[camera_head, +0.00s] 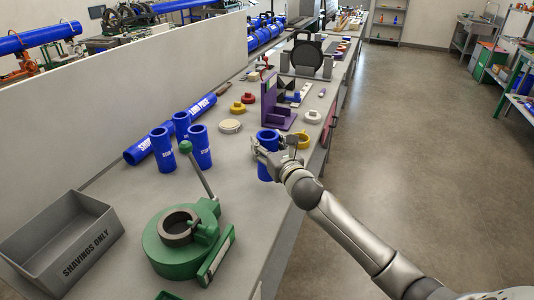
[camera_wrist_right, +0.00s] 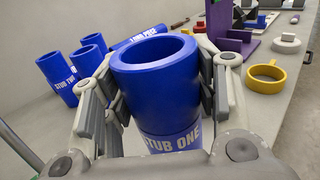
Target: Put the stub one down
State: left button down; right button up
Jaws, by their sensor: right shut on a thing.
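Stub one (camera_head: 266,172) is a blue open-topped tube near the right edge of the bench. In the right wrist view it shows large and upright, with STUB ONE in white letters on its side (camera_wrist_right: 160,97). My right gripper (camera_head: 273,147) is shut on it, with a finger on each side in the right wrist view (camera_wrist_right: 165,75). Whether its base touches the bench cannot be told. My left gripper is not in view.
Several blue stubs (camera_head: 201,157) stand to the left by a long blue pipe (camera_head: 144,148). A green clamp tool (camera_head: 167,257) and grey shavings bin (camera_head: 45,262) are nearer. A purple stand (camera_head: 271,105) and yellow ring (camera_head: 303,141) lie beyond. Bench around the stub is partly bare.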

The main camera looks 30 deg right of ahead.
jog(key=shift+w+f, duration=0.15)
jog(key=shift+w, duration=0.05)
notch_tip(320, 180, down, 3)
jog(key=shift+w+d+f, duration=0.1)
jog(key=shift+w+f, duration=0.05)
jog(key=shift+f, duration=0.05)
jog(key=shift+f+b, duration=0.2)
jog(key=shift+b, duration=0.1)
jog(key=o, duration=1.5)
jog(key=shift+c, duration=0.2)
